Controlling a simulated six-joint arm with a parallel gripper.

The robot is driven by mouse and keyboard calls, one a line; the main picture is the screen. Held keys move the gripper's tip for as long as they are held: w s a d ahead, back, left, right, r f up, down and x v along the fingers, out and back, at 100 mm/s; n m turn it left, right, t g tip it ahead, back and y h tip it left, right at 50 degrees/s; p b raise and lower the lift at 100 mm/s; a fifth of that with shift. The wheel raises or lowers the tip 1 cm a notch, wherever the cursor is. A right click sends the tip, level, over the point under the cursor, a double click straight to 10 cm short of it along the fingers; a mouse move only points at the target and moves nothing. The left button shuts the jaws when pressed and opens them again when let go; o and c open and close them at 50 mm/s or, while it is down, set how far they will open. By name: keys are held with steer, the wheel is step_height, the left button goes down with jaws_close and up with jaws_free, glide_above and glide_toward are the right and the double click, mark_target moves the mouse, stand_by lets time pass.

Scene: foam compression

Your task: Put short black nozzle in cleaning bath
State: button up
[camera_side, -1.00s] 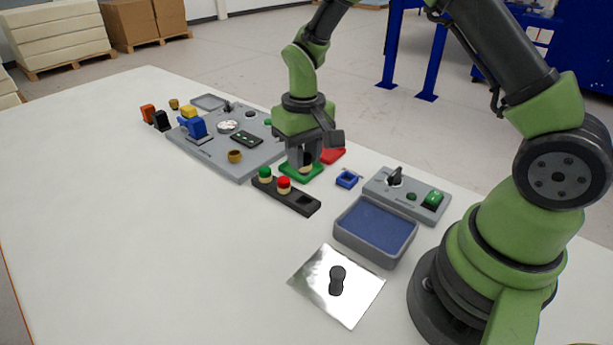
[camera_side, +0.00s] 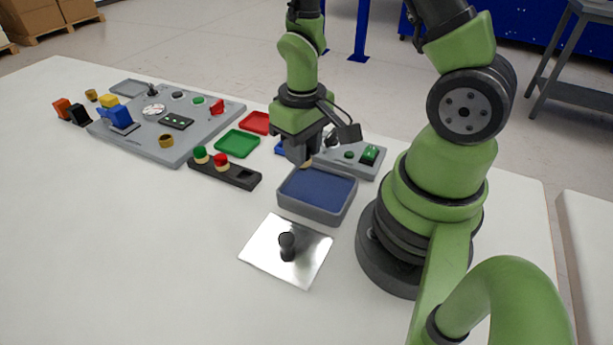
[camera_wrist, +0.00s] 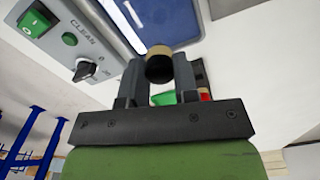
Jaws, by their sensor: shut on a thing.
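My gripper (camera_side: 300,152) is shut on a short black nozzle with a tan band (camera_wrist: 159,66). In the side view only a tan bit of the nozzle (camera_side: 307,164) shows below the fingers. The cleaning bath (camera_side: 318,188) is a grey tray with a blue inside. My gripper holds the nozzle by the bath's back left edge; its exact height is hard to tell. In the wrist view the bath (camera_wrist: 172,22) lies just beyond the nozzle. Another black piece (camera_side: 287,246) stands on the shiny plate in front of the bath.
The control box (camera_side: 362,155), marked CLEAN, stands behind the bath. A black rack (camera_side: 229,176) with green- and red-topped pieces is to the left. An empty green tray (camera_side: 237,144) and a red tray (camera_side: 256,122) lie behind it. The shiny plate (camera_side: 262,250) lies in front.

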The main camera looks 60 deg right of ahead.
steer(key=shift+f, duration=2.9)
steer(key=shift+f, duration=0.1)
steer(key=o, duration=0.6)
steer(key=shift+o, duration=0.2)
step_height(320, 180, up, 13)
steer(key=shift+f, duration=0.2)
steer(key=s+a+r+t+y, duration=0.1)
steer(key=s+a+r+t, duration=0.2)
steer(key=r, duration=0.5)
steer(key=s+a+r+m+t+y, duration=0.1)
steer(key=s+a+r+t, duration=0.2)
steer(key=r, duration=0.4)
steer(key=shift+s+a+r+t, duration=0.15)
steer(key=shift+s+r+t, duration=0.2)
steer(key=shift+t, duration=0.25)
